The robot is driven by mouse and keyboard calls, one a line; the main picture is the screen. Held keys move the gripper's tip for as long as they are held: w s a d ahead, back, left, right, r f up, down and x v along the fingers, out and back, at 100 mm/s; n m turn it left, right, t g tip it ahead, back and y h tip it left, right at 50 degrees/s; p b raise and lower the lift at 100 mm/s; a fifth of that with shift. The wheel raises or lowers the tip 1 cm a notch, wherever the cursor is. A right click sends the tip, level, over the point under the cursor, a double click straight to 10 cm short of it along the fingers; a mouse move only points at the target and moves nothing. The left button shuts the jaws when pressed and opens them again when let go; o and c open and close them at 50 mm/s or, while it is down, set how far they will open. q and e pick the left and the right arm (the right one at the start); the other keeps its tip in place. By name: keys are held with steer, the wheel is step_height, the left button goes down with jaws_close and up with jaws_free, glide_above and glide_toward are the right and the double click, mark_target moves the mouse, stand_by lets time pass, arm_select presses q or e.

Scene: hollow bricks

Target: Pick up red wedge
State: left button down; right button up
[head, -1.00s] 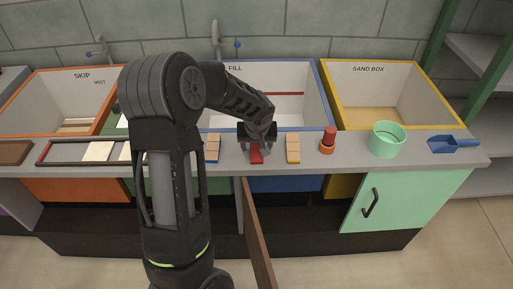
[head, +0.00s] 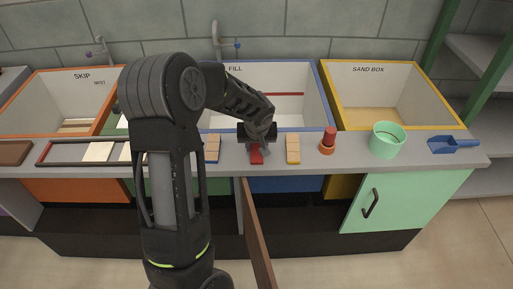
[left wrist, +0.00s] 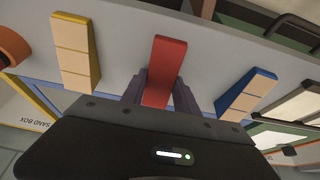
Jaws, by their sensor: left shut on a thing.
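The red wedge (head: 257,158) lies on the grey counter between two block strips, in front of the FILL box. My left gripper (head: 257,140) is low over it, with its fingers around the wedge's far part. In the left wrist view the red wedge (left wrist: 164,68) runs up from between the two dark fingers (left wrist: 155,93), which are shut on it. The fingers hide part of its sides. I cannot tell any gap between wedge and counter. My right gripper is not in view.
A blue-edged block strip (head: 212,148) stands left of the wedge and a yellow-edged one (head: 293,148) right. An orange-red stacked piece (head: 328,140), a mint bucket (head: 387,140) and a blue scoop (head: 452,145) are further right. The FILL box (head: 316,90) is behind.

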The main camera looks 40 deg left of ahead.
mark_target(257, 146)
arm_select(q)
steer(key=shift+r+p, duration=0.35)
steer(key=shift+p, duration=0.3)
step_height(257, 146, up, 10)
steer(key=shift+b, duration=0.45)
steer(key=shift+f, duration=0.1)
steer(key=w+d+r+m+t+h, duration=0.1)
steer(key=d+m+h, duration=0.2)
steer(key=d, duration=2)
steer(key=m, duration=0.5)
steer(key=shift+w+d+r, duration=0.15)
steer(key=shift+d+r, duration=0.2)
steer(key=shift+d, duration=0.05)
